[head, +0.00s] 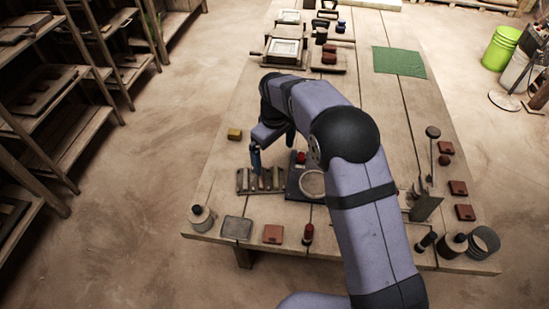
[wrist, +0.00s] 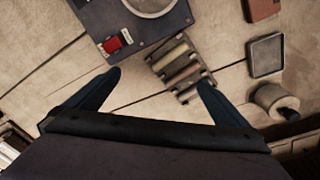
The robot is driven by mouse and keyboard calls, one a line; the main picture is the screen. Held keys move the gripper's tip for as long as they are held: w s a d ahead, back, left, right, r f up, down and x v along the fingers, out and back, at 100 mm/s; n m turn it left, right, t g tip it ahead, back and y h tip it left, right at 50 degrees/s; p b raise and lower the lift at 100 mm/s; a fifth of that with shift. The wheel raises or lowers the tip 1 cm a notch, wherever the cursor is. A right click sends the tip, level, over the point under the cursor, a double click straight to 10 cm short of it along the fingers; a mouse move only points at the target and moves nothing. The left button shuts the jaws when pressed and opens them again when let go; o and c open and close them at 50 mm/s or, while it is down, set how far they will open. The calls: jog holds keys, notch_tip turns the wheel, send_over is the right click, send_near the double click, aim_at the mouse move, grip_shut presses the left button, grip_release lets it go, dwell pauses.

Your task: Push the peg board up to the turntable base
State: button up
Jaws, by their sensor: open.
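The peg board (head: 246,187) is a small dark slab with several pale bars across it, near the front left of the table. It also shows in the wrist view (wrist: 163,66). The turntable base (head: 294,187) is a dark box just right of it, with a round pale disc and a red switch on top; the wrist view shows it too (wrist: 165,27). A narrow gap seems to separate board and base. My gripper (wrist: 159,77) is open and empty, its blue fingers apart, with the board's near end between or beyond the tips. Contact with the board cannot be told.
A yellow block (head: 235,134) lies behind the peg board. The table left of the board is clear.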

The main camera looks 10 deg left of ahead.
aim_at(274, 176)
jog(key=n, duration=0.1)
jog(key=s+n, duration=0.1)
jog(key=n, duration=0.3)
jog(key=shift+s+d+f+g, duration=0.1)
jog(key=shift+s+g, duration=0.2)
jog(key=shift+g, duration=0.1)
jog(key=n, duration=0.4)
jog(key=shift+s+d, duration=0.1)
jog(key=shift+s, duration=0.15)
jog(key=shift+f, duration=0.1)
jog(key=shift+f+p, duration=0.55)
jog(key=shift+f, duration=3)
jog(key=c, duration=1.5)
jog(key=o, duration=1.5)
jog(key=shift+r, duration=0.1)
